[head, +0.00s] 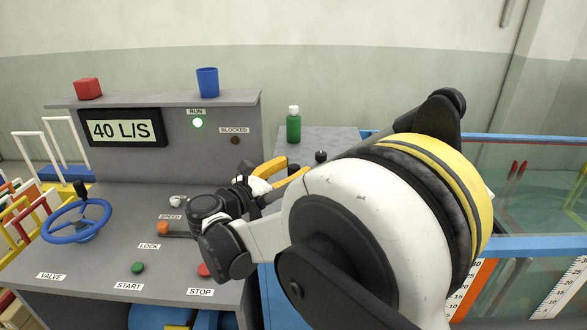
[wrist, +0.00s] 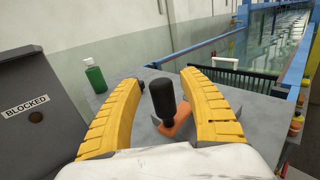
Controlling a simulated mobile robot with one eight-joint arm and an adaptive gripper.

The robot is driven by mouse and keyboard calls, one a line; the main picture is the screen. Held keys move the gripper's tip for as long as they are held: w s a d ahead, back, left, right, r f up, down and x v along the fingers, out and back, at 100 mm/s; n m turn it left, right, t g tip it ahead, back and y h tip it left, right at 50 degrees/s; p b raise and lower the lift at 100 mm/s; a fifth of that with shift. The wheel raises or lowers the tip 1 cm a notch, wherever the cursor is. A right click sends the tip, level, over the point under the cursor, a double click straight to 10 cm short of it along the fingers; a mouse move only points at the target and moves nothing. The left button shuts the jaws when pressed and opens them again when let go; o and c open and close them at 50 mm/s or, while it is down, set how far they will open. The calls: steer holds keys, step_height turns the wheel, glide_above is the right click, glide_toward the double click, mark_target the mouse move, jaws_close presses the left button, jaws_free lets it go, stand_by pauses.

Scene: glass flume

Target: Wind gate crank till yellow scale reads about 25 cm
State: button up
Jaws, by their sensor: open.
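The gate crank shows in the wrist view as a black upright handle (wrist: 162,97) on an orange arm (wrist: 182,122), on a grey top. My gripper (wrist: 162,78) is open, its two yellow fingers either side of the black handle, with gaps visible. In the head view my gripper (head: 287,174) hangs over the console's right side, and a black knob (head: 321,156) shows just beyond it. An orange scale (head: 468,287) and a white scale (head: 563,289) show on the flume glass, partly cut off or hidden by my arm. I cannot make out a yellow scale or pointer.
The console (head: 105,200) carries a blue valve wheel (head: 78,222), START (head: 137,267) and STOP (head: 204,270) buttons, and a display (head: 124,129) reading 40 L/S. A green bottle (head: 293,127) stands behind the crank. My arm blocks much of the right.

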steer(key=v, duration=1.2)
steer(key=s+d+f+m+g+y, duration=0.1)
steer(key=d+m+g+y, duration=0.3)
steer(key=d, duration=0.6)
steer(key=s+d+f+m+g, duration=0.15)
steer(key=d+m, duration=0.35)
steer(key=d, duration=0.5)
steer(key=s+d+f+m+y, duration=0.3)
steer(key=s+m+y, duration=0.1)
steer(key=s+m, duration=0.5)
steer(key=s+d+f+m+y, duration=0.3)
steer(key=s+d+m, duration=0.1)
steer(key=s+m, duration=0.5)
steer(key=shift+m+g+y, duration=0.4)
steer(key=shift+g, duration=0.05)
steer(key=shift+s+d+f, duration=0.1)
steer(key=shift+f, duration=0.05)
stand_by(1.2)
